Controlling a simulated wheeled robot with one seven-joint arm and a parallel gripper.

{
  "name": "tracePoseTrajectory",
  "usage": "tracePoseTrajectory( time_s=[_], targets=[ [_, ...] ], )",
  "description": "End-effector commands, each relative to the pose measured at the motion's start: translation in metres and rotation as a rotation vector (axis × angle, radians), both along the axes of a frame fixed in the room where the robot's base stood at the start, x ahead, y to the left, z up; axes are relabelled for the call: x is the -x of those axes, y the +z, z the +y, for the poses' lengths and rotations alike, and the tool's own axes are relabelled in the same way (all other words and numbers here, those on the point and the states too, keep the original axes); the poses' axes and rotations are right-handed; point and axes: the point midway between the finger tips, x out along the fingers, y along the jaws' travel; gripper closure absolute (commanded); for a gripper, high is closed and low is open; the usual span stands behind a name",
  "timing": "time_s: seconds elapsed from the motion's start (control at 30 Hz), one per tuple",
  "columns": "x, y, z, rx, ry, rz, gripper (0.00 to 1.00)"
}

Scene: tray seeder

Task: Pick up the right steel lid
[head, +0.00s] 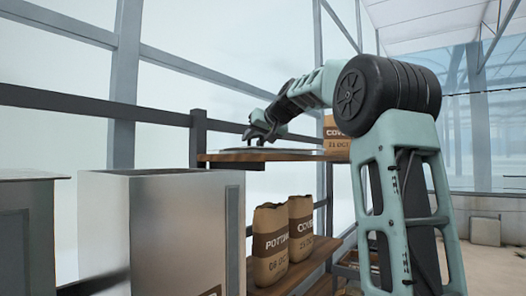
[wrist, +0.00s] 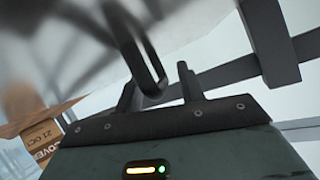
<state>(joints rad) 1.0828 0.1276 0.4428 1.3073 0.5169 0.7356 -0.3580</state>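A thin grey steel lid (head: 240,149) lies flat on the upper wooden shelf in the head view, seen nearly edge-on. My gripper (head: 255,134) reaches down just above it. In the wrist view a pale, blurred steel surface (wrist: 215,22) fills the top, and a dark looped handle (wrist: 152,65) stands out from it. The handle's end lies between the two fingers of my gripper (wrist: 160,90). The fingers are apart, with a gap showing beside the handle on the right. Whether the left finger touches the handle is not clear.
An open-topped steel bin (head: 155,235) stands at front left, beside a grey covered bin (head: 30,235). Paper sacks (head: 270,245) stand on the lower shelf (head: 300,270). Dark posts and rails run behind.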

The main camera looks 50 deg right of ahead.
Motion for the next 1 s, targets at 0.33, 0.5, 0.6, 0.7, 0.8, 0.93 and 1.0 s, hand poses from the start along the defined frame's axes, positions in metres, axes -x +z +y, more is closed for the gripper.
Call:
tracePoseTrajectory(
  time_s=[0.33, 0.5, 0.6, 0.7, 0.8, 0.93, 1.0],
  targets=[
    [0.0, 0.001, 0.0, 0.002, -0.001, -0.002, 1.0],
    [0.0, 0.002, 0.0, 0.002, -0.001, -0.002, 1.0],
    [0.0, 0.004, 0.0, 0.002, -0.001, -0.003, 1.0],
    [0.0, 0.01, 0.0, 0.003, 0.001, -0.004, 1.0],
    [0.0, 0.022, 0.001, 0.004, 0.002, -0.006, 1.0],
    [-0.001, 0.046, 0.001, 0.006, 0.003, -0.006, 1.0],
    [-0.001, 0.058, 0.001, 0.005, 0.002, -0.005, 1.0]
  ],
)
